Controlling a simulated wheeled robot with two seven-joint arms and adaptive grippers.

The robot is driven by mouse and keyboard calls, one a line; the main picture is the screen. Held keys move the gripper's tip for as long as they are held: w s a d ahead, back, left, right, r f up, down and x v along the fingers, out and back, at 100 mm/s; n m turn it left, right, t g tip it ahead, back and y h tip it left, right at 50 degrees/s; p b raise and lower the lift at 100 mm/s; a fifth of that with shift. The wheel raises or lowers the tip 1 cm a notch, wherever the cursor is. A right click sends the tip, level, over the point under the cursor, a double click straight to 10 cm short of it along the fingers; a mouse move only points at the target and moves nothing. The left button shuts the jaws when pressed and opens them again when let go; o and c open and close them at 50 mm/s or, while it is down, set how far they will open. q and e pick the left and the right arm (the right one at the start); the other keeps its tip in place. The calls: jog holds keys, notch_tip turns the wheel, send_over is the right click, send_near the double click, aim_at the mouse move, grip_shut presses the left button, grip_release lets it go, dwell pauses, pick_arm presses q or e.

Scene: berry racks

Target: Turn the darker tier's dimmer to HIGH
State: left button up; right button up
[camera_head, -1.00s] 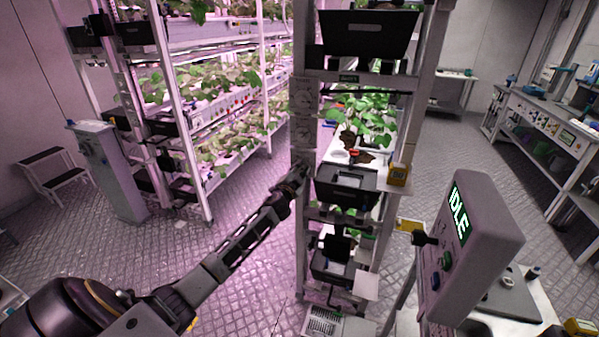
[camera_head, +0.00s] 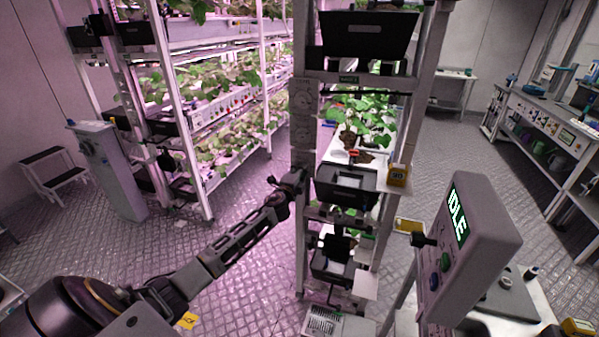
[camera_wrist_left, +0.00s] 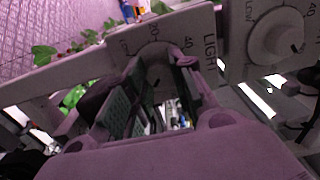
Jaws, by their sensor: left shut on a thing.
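The dimmer panels are pale plates with round dials on the left post of the centre rack; an upper one (camera_head: 302,86) shows clear above my left gripper (camera_head: 291,183). In the left wrist view a plate marked LIGHT (camera_wrist_left: 205,47) has its grey knob (camera_wrist_left: 154,62) between my left gripper's fingers (camera_wrist_left: 155,88), which are shut on it. The knob's pointer is hidden. A second dial (camera_wrist_left: 277,38) with LOW beside it shows free at the right. The lit middle tier (camera_head: 340,150) holds green plants; I cannot tell which tier is darker. My right gripper is not in view.
Black bins (camera_head: 345,187) sit at the front of the centre rack. A grey console reading IDLE (camera_head: 470,245) stands at the right front. A plant rack (camera_head: 180,125) and a grey cabinet (camera_head: 108,170) are at the left. The aisle floor (camera_head: 240,180) between the racks is clear.

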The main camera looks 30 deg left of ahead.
pick_arm(q)
jog(key=shift+f, duration=0.1)
dwell(0.3)
jog(key=o, duration=1.1)
jog(key=shift+c, duration=0.2)
jog(key=shift+s, duration=0.15)
jog(key=v, duration=1.1)
jog(key=shift+s+d, duration=0.2)
jog(key=shift+s, duration=0.1)
dwell(0.4)
